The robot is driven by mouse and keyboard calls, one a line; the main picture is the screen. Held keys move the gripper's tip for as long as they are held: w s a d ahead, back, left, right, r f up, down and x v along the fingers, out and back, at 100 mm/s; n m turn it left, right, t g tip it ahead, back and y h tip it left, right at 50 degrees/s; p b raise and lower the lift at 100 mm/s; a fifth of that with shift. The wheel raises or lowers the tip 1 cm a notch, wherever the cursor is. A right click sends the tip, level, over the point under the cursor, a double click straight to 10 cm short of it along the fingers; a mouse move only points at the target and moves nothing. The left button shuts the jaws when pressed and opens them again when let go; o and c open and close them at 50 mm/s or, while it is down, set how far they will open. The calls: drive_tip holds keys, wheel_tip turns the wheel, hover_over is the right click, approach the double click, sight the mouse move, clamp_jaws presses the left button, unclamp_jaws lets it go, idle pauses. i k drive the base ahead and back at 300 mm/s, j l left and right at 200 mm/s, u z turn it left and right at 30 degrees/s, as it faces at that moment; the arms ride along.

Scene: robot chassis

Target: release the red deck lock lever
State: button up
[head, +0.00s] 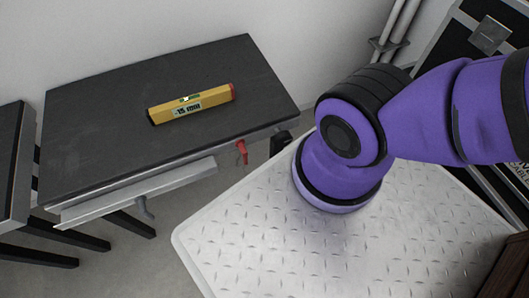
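A small red lever (242,151) hangs at the front edge of the dark deck (100,95), near its right corner. It points downward, and its upper end meets the deck's edge. My purple arm comes in from the right and bends down over the metal plate, to the right of the red lever and apart from it in the picture. My gripper does not show; the arm's lower end hides whatever is beneath it.
A yellow spirit level (191,103) lies on the deck. A pale diamond-plate surface (255,245) lies below my arm. Black cases (455,60) stand at right.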

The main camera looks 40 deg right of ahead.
sight(240, 143)
drive_tip(key=k+z, duration=0.25)
drive_tip(key=k, duration=0.3)
drive_tip(key=k+z, duration=0.25)
drive_tip(key=k, duration=0.3)
